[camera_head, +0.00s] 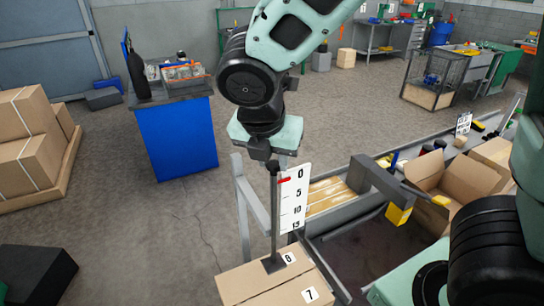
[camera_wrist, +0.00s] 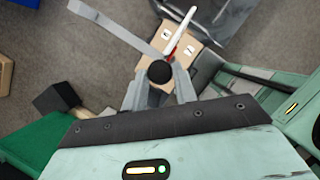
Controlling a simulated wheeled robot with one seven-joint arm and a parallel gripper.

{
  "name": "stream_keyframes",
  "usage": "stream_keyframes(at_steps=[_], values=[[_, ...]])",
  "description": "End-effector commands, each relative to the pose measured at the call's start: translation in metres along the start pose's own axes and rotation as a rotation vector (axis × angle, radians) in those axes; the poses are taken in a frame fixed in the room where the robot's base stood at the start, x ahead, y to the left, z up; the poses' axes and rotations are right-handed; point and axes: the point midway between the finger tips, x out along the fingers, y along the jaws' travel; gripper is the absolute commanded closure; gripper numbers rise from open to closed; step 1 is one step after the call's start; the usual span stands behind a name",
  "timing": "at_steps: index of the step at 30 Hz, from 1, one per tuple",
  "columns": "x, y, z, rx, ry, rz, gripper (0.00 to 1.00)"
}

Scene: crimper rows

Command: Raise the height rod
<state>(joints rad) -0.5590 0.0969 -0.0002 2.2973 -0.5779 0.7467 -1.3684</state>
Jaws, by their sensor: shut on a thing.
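The height rod (camera_head: 275,215) is a dark grey upright post rising from a small base on a cardboard box marked 6. A red pointer (camera_head: 284,180) near its top stands close to the 0 on a white scale plate (camera_head: 295,200) marked 0, 5, 10 and 15. My gripper (camera_head: 264,152) is at the rod's top and shut on it. In the wrist view, the rod's dark round top (camera_wrist: 160,72) sits between the fingers. Part of the fingers' contact is hidden in the head view.
Cardboard boxes marked 6 and 7 (camera_head: 240,285) lie below the rod. A grey rail frame (camera_head: 243,205) stands just behind it. An open carton (camera_head: 445,190) and a yellow-tipped grey arm (camera_head: 385,185) are at right. A blue cabinet (camera_head: 178,135) stands behind left; floor between is clear.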

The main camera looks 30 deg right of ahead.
Motion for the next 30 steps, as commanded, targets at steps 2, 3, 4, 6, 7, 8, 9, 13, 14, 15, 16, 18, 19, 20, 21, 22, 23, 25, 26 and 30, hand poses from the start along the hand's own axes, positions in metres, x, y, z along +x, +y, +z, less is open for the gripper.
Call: stream_keyframes(at_steps=[2, 3, 4, 6, 7, 8, 9, 13, 14, 15, 16, 18, 19, 20, 21, 22, 23, 25, 26, 30], values=[[-0.005, 0.002, 0.003, 0.003, -0.006, 0.009, 1.00], [-0.005, 0.002, 0.004, 0.003, -0.006, 0.009, 1.00], [-0.005, 0.002, 0.004, 0.003, -0.006, 0.009, 0.66], [-0.005, 0.002, 0.004, 0.003, -0.006, 0.009, 0.50], [-0.005, 0.002, 0.003, 0.003, -0.005, 0.008, 0.50], [-0.004, 0.002, 0.003, 0.003, -0.005, 0.008, 0.50], [-0.004, 0.002, 0.003, 0.002, -0.005, 0.007, 0.50], [-0.003, 0.002, 0.002, 0.002, -0.004, 0.006, 0.50], [-0.003, 0.002, 0.002, 0.002, -0.004, 0.006, 0.50], [-0.004, 0.002, 0.002, 0.002, -0.004, 0.006, 0.50], [-0.005, 0.002, 0.002, 0.002, -0.004, 0.006, 0.50], [-0.011, 0.002, 0.003, 0.003, -0.005, 0.007, 0.50], [-0.014, 0.002, 0.003, 0.003, -0.006, 0.009, 0.50], [-0.018, 0.002, 0.003, 0.003, -0.006, 0.009, 0.50], [-0.025, 0.002, 0.002, 0.003, -0.005, 0.011, 0.50], [-0.031, 0.002, 0.002, 0.003, -0.006, 0.012, 0.50], [-0.036, 0.002, 0.002, 0.003, -0.005, 0.012, 0.50], [-0.052, 0.003, 0.002, 0.004, -0.006, 0.013, 0.50], [-0.059, 0.002, 0.002, 0.004, -0.005, 0.013, 0.50], [-0.092, 0.002, 0.001, 0.003, -0.004, 0.013, 0.50]])
